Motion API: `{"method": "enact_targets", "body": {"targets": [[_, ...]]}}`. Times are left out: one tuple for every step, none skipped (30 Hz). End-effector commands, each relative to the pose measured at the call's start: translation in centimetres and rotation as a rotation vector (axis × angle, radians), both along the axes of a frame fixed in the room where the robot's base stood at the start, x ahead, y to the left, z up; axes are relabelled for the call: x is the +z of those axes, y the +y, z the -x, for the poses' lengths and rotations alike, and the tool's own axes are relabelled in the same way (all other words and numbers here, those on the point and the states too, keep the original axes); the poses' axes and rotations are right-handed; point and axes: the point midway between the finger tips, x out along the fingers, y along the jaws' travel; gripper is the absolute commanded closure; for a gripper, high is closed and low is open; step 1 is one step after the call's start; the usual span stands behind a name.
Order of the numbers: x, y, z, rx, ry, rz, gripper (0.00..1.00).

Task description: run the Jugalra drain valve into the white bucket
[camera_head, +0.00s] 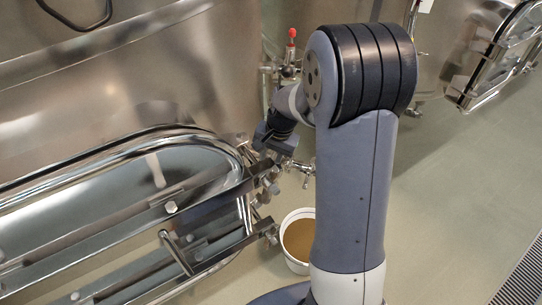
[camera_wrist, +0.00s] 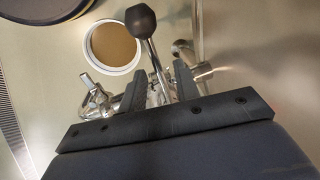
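My gripper (camera_wrist: 160,84) is open in the wrist view, its two dark fingers on either side of a metal lever (camera_wrist: 157,62) with a black knob (camera_wrist: 140,21). Gaps show between rod and fingers. Chrome valve fittings (camera_wrist: 95,98) lie behind the fingers, with a pipe elbow (camera_wrist: 184,50) to the right. In the head view a chrome valve (camera_head: 300,168) shows just beside my gripper (camera_head: 277,141). The white bucket (camera_head: 287,262) stands on the floor below, holding brown liquid; my arm hides its right side. It also shows in the wrist view (camera_wrist: 92,62). I see no stream.
A steel vat (camera_head: 130,90) with a hinged oval door and metal bars (camera_head: 190,245) fills the left. A red-topped valve (camera_head: 292,42) stands behind my arm. Another vat (camera_head: 450,45) is at upper right. Floor on the right is clear up to a drain grate (camera_head: 525,275).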

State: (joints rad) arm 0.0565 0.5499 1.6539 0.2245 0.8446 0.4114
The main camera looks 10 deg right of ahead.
Motion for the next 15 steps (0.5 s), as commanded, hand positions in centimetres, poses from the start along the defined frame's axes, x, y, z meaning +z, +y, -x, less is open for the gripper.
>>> {"method": "enact_targets", "body": {"targets": [[0.0,0.0,0.0,0.0,0.0,0.0,0.69],[0.0,0.0,0.0,0.0,0.001,0.0,0.69],[0.0,0.0,0.0,0.0,0.001,0.0,0.69],[0.0,0.0,0.0,0.001,0.001,0.0,0.69],[0.0,0.0,0.0,0.001,0.001,0.0,0.69],[0.0,0.0,0.0,0.001,0.001,0.0,0.69],[0.1,0.0,0.0,0.001,0.001,0.0,0.69],[0.3,-0.1,0.0,0.001,0.0,0.001,0.69],[0.6,-0.1,0.1,0.001,0.0,0.0,0.69],[0.9,-0.2,0.1,0.001,0.0,0.0,0.69],[1.3,-0.2,0.1,0.001,-0.001,0.001,0.69],[2.0,-0.3,0.1,0.0,-0.003,0.001,0.69],[2.5,-0.4,0.2,-0.001,-0.003,0.001,0.69],[3.1,-0.5,0.3,-0.001,-0.004,0.001,0.69],[4.0,-0.7,0.4,-0.001,-0.004,0.001,0.69]]}}
